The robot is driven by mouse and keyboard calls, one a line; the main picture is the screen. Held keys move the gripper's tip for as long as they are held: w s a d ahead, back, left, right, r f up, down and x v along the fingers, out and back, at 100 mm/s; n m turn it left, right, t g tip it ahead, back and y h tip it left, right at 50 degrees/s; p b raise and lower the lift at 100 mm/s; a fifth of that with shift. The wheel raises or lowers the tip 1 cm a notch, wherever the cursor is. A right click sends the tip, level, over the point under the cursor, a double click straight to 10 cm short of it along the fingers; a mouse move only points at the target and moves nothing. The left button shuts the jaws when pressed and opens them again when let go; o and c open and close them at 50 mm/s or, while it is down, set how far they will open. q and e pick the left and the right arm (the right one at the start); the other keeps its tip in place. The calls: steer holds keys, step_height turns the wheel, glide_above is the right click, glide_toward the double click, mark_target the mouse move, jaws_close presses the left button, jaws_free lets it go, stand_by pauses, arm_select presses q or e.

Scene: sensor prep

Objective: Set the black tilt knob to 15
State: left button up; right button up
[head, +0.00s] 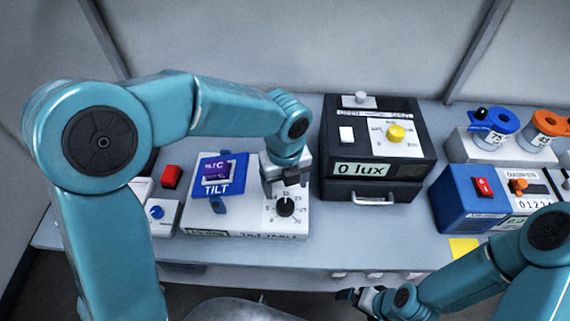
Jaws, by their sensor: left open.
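The black tilt knob (285,207) sits on a white dial plate with numbers around it, at the right of the white tilt table unit (240,221). The scale shows 15 at the top and 30 at the lower right; where the knob points is too small to tell. A blue TILT plate (219,176) stands to its left. My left gripper (283,190) is open just above and behind the knob; I cannot tell if it touches it. My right gripper (357,297) is low, at the table's front edge, far from the knob; its jaws are too small to judge.
A black box (372,150) with a yellow knob and a "0 lux" display stands right of the tilt unit. A blue unit (463,200) with a red switch is further right. A red button (171,176) and a blue knob (156,212) are at left. Table front-centre is clear.

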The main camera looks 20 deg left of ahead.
arm_select(q)
step_height(320, 180, up, 8)
steer(key=shift+f, duration=0.2)
stand_by(0.6)
